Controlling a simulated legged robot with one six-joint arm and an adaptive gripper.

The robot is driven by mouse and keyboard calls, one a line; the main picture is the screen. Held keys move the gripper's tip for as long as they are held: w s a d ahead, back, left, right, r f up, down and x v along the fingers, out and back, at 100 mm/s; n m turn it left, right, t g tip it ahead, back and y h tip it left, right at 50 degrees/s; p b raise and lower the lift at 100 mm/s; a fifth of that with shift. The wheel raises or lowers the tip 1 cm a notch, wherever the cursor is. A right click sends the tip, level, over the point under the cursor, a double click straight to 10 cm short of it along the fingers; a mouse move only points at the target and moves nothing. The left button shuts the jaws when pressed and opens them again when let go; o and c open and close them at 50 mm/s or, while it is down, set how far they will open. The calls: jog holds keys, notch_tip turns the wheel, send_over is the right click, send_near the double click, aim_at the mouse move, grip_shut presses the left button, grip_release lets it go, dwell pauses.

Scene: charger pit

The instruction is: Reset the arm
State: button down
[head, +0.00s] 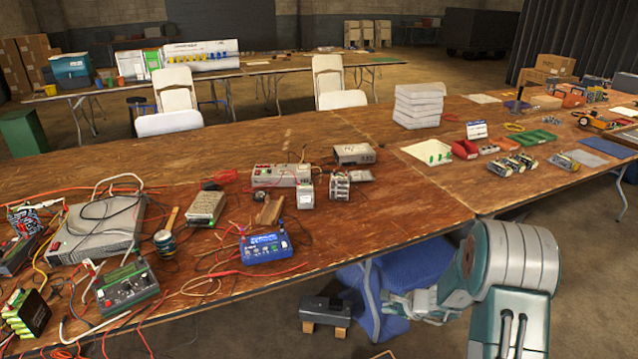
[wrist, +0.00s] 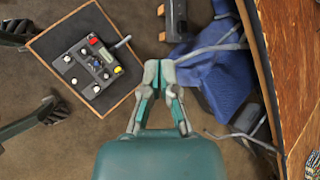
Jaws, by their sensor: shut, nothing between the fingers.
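My gripper (wrist: 158,72) shows in the middle of the wrist view, with its grey fingertips together and nothing between them. It points down toward the floor beside the table. In the head view my arm reaches in from the lower right, and the gripper (head: 392,303) is low in front of the table edge, over a blue chair.
The wooden table (head: 330,230) bears a blue charger (head: 265,247), a grey power supply (head: 97,228) and tangled cables. Below are the blue chair (head: 420,265), a dark block on wooden feet (head: 325,310) and, in the wrist view, a control box (wrist: 92,68) on a board.

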jog(key=s+a+r+n+g, duration=0.15)
jog(key=s+r+n, duration=0.25)
jog(key=r, duration=0.4)
jog(key=s+a+r+n, duration=0.3)
jog(key=s+r, duration=0.1)
jog(key=r, duration=0.3)
jog(key=s+a+r+n+g, duration=0.1)
jog(key=s+a+r+n, duration=0.3)
jog(key=r, duration=0.4)
jog(key=s+d+r+n+t+h, duration=0.1)
jog(key=s+d+r+n+h, duration=0.1)
jog(key=s, duration=0.8)
jog(key=s+d+r+n+t+h, duration=0.1)
jog(key=s+d+r+n+h, duration=0.2)
jog(key=s, duration=0.7)
notch_tip(320, 180, up, 3)
jog(key=shift+s+r+n+h, duration=0.15)
jog(key=shift+n+h, duration=0.45)
jog(key=shift+n, duration=0.6)
